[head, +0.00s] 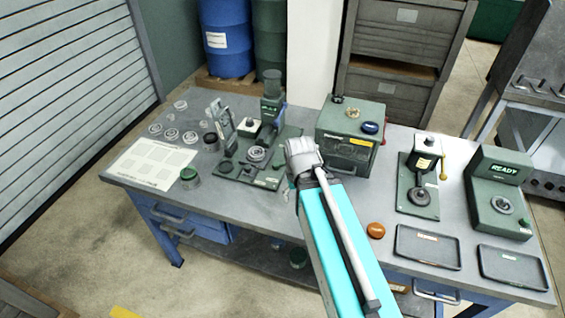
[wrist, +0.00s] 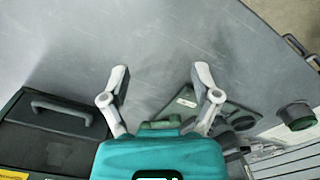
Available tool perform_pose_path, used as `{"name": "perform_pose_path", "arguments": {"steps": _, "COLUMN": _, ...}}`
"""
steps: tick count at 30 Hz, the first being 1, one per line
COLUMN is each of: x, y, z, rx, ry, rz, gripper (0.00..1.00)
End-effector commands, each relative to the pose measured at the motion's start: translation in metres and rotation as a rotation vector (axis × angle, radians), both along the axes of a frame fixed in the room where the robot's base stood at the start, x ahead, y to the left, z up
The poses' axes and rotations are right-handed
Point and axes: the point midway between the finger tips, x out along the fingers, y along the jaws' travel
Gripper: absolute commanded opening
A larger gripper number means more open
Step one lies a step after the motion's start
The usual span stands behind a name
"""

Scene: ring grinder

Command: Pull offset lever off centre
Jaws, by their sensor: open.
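The task does not show which part is the offset lever; the likeliest is a yellow-knobbed lever (head: 443,168) on the right side of a small green station (head: 407,185). It stands roughly upright; its exact angle is too small to tell. It is not visible in the wrist view. My gripper (head: 303,155) is over the middle of the bench, left of that station and in front of the green box machine. In the wrist view my gripper (wrist: 160,78) has its two fingers spread wide, with nothing between them but grey bench top below.
The green box machine (head: 342,150) with a front handle stands between my gripper and the lever station; its handle shows in the wrist view (wrist: 62,108). A green fixture plate (head: 268,180) lies left. A READY display unit (head: 497,190) and two black trays (head: 427,262) are at right.

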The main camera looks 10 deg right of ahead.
Motion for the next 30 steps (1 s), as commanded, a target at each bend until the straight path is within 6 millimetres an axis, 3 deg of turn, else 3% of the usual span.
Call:
{"name": "perform_pose_path", "arguments": {"steps": 1, "x": 0.0, "y": 0.0, "z": 0.0, "rx": 0.0, "ry": 0.0, "rz": 0.0, "gripper": 0.66}}
{"name": "perform_pose_path", "arguments": {"steps": 7, "x": 0.013, "y": -0.001, "z": 0.001, "rx": 0.002, "ry": -0.014, "rz": 0.002, "gripper": 0.29}}
{"name": "perform_pose_path", "arguments": {"steps": 12, "x": 0.043, "y": -0.005, "z": 0.005, "rx": 0.006, "ry": -0.048, "rz": 0.008, "gripper": 0.0}}
{"name": "perform_pose_path", "arguments": {"steps": 17, "x": 0.087, "y": -0.011, "z": 0.01, "rx": 0.011, "ry": -0.1, "rz": 0.018, "gripper": 0.0}}
{"name": "perform_pose_path", "arguments": {"steps": 24, "x": 0.164, "y": -0.025, "z": 0.02, "rx": 0.014, "ry": -0.197, "rz": 0.035, "gripper": 0.0}}
{"name": "perform_pose_path", "arguments": {"steps": 30, "x": 0.215, "y": -0.036, "z": 0.028, "rx": 0.012, "ry": -0.266, "rz": 0.047, "gripper": 0.0}}
